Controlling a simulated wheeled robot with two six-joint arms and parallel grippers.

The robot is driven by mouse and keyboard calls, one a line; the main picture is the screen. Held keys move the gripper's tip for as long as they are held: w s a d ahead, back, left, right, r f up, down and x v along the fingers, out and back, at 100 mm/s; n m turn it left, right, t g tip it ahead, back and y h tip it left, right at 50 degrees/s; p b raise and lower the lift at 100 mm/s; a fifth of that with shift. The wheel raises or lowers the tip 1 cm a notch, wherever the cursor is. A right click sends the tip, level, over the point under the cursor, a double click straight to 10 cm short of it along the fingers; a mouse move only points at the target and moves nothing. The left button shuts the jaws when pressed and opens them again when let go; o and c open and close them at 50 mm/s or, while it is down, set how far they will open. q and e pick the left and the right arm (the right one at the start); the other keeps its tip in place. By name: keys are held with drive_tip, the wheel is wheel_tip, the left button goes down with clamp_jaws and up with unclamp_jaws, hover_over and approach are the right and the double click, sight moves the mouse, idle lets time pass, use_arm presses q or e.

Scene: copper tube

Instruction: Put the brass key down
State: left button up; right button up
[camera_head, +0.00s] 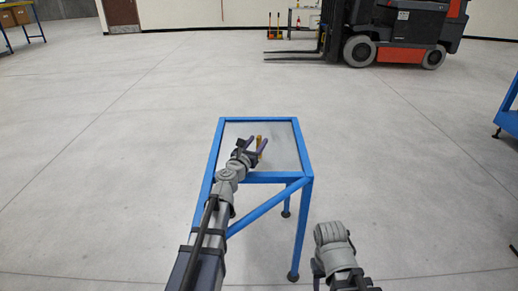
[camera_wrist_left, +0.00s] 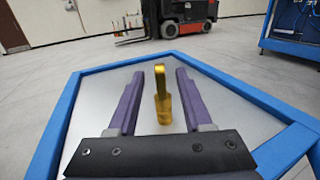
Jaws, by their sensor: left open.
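The brass key (camera_head: 259,139) is at the blue-framed table with a grey top. In the left wrist view the key (camera_wrist_left: 162,100) shows as a gold piece with a loop at its far end and a thicker block at its near end. My left gripper (camera_head: 257,145) is over the table with its purple fingers spread. In the left wrist view the left gripper (camera_wrist_left: 160,76) has one finger on each side of the key, with gaps visible on both sides. I cannot tell whether the key's underside rests on the tabletop. My right gripper does not clearly show.
The table (camera_head: 234,133) has a bare grey top around the key. Part of my right arm (camera_head: 333,240) is at the lower right, beside the table. A forklift (camera_head: 390,35) stands far back. Open concrete floor surrounds the table.

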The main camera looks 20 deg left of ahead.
use_arm(q)
drive_tip(key=w, duration=0.5)
drive_tip(key=shift+w+d, duration=0.1)
drive_tip(key=shift+d, duration=0.2)
clamp_jaws()
idle(0.4)
